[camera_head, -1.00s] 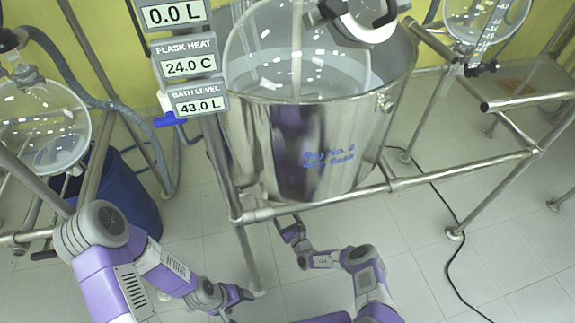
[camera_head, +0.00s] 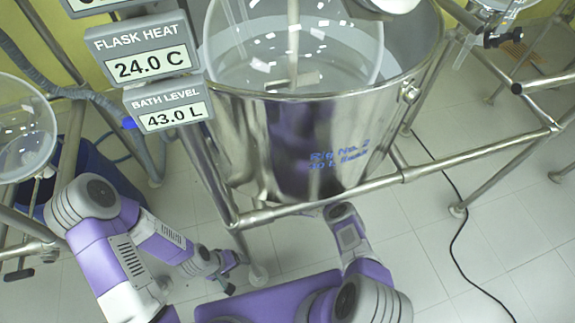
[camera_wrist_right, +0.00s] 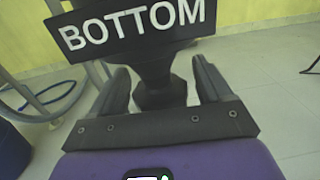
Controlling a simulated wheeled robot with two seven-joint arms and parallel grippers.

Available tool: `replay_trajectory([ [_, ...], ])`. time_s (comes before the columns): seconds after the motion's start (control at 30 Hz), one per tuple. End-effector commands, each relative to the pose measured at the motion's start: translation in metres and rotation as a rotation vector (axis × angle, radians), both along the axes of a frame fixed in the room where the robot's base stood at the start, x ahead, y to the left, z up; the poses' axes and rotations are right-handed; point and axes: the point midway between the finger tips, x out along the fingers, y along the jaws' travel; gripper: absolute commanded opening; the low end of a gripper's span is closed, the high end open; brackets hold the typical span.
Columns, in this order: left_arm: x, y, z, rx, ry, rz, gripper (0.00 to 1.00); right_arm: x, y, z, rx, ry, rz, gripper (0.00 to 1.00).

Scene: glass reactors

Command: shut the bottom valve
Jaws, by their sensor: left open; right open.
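In the right wrist view a black sign reading BOTTOM (camera_wrist_right: 130,27) sits above a dark valve handle (camera_wrist_right: 160,88). My right gripper (camera_wrist_right: 163,78) is open, with one finger on each side of this handle. I cannot tell whether the fingers touch it. In the head view my right gripper and the valve are hidden under the steel bath (camera_head: 300,150). My left gripper (camera_head: 228,272) is open and empty, low at the left of the frame's front leg, away from the valve.
A metal rail (camera_head: 300,208) runs below the bath, above my right forearm. Panels read flask heat 24.0 C (camera_head: 150,62) and bath level 43.0 L (camera_head: 168,112). A blue drum (camera_head: 105,185) stands at the left. A black cable (camera_head: 460,240) lies on the floor at the right.

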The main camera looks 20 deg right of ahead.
Motion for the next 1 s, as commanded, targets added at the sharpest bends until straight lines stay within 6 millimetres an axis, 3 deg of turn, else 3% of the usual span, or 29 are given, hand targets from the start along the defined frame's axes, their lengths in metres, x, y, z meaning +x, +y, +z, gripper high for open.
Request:
replay_trajectory([
  [0.37, 0.0004, -0.0001, -0.0037, 0.0, -0.001, 0.0, 0.78, 0.0071, -0.0002, 0.0012, 0.001, 0.0, 0.0, 0.78],
  [0.7, 0.0004, -0.0001, -0.0037, 0.0, -0.001, 0.0, 0.78, 0.0068, -0.0003, 0.0009, 0.0, 0.0, 0.0, 0.28],
  [1.0, 0.0004, -0.0001, -0.0038, 0.0, -0.001, 0.0, 0.78, 0.0077, -0.0001, 0.0024, -0.004, -0.006, 0.104, 0.27],
])
